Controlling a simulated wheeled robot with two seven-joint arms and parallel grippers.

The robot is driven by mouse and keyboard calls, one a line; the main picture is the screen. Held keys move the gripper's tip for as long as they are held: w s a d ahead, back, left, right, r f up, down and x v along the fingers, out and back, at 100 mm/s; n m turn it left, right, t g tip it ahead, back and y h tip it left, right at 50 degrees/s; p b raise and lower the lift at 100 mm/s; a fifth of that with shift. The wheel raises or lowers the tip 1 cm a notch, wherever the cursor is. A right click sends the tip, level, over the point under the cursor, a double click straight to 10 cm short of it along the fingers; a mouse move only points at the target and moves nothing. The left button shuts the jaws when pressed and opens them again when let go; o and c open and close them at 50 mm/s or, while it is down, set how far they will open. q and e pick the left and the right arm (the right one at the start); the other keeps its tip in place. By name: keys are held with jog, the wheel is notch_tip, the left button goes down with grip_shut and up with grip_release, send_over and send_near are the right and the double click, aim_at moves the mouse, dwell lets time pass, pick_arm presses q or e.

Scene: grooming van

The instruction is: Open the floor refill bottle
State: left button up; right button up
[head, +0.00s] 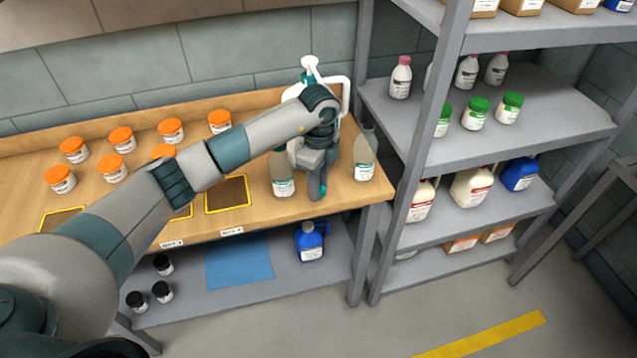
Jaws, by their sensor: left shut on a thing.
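My left gripper (318,190) reaches over the right end of the wooden bench and points down. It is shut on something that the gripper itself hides. A clear bottle with a white and teal label (283,182) stands upright just left of it, its top partly behind my arm. A similar clear bottle (364,158) stands upright to its right, apart from the gripper. The labels are too small to read, so I cannot tell which is the floor refill bottle. A blue jug (311,242) stands on the shelf below. My right gripper is not in view.
Several orange-lidded jars (115,167) stand on the bench (355,188) at left. A grey rack (545,125) with bottles and jugs stands close at right. A blue mat (239,263) lies on the lower shelf.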

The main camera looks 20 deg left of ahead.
pick_arm(q)
jog(key=shift+f, duration=0.5)
jog(key=shift+f, duration=0.2)
jog(key=o, duration=1.1)
jog(key=shift+o, duration=0.2)
jog(key=shift+r, duration=0.1)
